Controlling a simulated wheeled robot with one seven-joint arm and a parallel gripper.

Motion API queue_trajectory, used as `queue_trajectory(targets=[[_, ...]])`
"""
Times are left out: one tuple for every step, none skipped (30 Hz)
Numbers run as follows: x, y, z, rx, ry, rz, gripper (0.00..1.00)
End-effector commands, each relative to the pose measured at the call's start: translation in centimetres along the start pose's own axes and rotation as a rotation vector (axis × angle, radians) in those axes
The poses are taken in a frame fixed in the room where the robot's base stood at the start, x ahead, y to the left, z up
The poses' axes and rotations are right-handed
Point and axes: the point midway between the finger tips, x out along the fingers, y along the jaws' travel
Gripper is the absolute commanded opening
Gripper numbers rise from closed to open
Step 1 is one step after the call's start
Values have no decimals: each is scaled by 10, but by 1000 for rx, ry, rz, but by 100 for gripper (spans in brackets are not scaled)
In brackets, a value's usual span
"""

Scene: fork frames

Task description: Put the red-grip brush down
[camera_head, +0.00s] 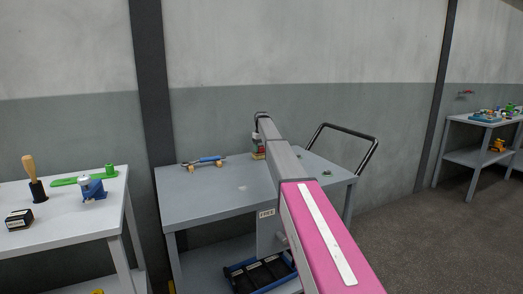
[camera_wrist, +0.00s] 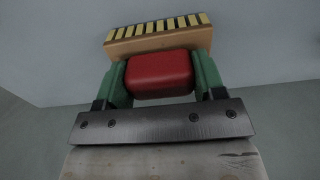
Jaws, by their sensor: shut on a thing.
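The red-grip brush has a red handle (camera_wrist: 160,75), a wooden block (camera_wrist: 158,45) and a row of pale yellow and dark bristles. My gripper (camera_wrist: 160,80) is shut on the red handle, with one green finger at each side, in the wrist view. In the head view the brush (camera_head: 258,156) is small, at the far end of my arm, over the back part of the grey cart top (camera_head: 215,207). My arm hides part of it. I cannot tell whether the brush touches the cart top.
A blue tool with orange-brown parts (camera_head: 205,162) lies on the cart, left of the brush. The cart's front middle is clear. A white table (camera_head: 75,222) stands left; a black handle (camera_head: 350,135) rises at the right.

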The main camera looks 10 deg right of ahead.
Motion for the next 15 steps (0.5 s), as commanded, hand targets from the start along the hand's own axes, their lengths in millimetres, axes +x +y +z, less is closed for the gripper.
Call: queue_trajectory(targets=[[2, 0, 0, 0, 0, 0, 17], [2, 0, 0, 0, 1, 0, 17], [2, 0, 0, 0, 1, 0, 17], [2, 0, 0, 0, 1, 0, 17], [2, 0, 0, 0, 1, 0, 17], [2, 0, 0, 0, 1, 0, 17], [2, 0, 0, 0, 1, 0, 17], [2, 0, 0, 0, 1, 0, 17], [3, 0, 0, 0, 1, 0, 17], [4, 0, 0, 0, 1, 0, 17], [4, 0, 0, 0, 1, 0, 17], [5, 0, 0, 0, 1, 0, 66], [5, 0, 0, 0, 1, 0, 76], [5, 0, 0, 0, 1, 0, 86], [5, 0, 0, 0, 1, 0, 89]])
